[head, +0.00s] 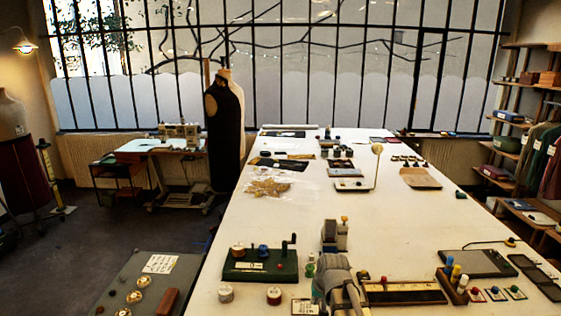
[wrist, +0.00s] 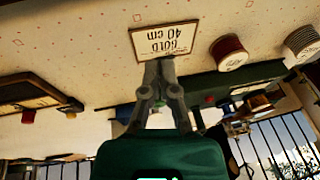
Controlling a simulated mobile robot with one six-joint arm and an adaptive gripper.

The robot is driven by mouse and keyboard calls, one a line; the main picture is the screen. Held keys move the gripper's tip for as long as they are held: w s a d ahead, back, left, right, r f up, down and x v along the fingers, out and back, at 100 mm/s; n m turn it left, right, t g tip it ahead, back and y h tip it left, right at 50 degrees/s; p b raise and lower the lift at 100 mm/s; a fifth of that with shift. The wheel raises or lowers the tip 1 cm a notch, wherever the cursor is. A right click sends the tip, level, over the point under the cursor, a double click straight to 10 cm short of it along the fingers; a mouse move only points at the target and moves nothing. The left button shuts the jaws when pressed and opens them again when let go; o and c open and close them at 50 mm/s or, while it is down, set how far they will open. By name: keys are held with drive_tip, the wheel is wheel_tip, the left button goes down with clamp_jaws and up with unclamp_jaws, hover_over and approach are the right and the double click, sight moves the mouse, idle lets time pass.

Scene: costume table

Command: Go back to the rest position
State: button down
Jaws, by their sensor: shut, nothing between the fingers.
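My gripper (wrist: 158,65) is shut and empty in the wrist view, its fingertips together. They appear close to a white card reading GOLD 40 cm (wrist: 166,40); I cannot tell whether they touch it. In the head view my grey arm reaches over the near part of the long white table (head: 300,215), and its fingers are hard to make out there. The card (head: 305,307) shows at the bottom edge, left of the arm.
A green crank device (head: 260,264) and thread spools (head: 226,293) stand left of my arm. A long wooden board (head: 405,293) lies to the right, with a dark tray (head: 477,263) beyond. The table's middle is mostly clear.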

drive_tip(key=s+d+g+h, duration=0.2)
drive_tip(key=s+d, duration=0.4)
drive_tip(key=s, duration=0.7)
drive_tip(key=shift+s+d+f+g, duration=0.15)
drive_tip(key=shift+s+f+g, duration=0.2)
drive_tip(key=shift+f+g, duration=0.15)
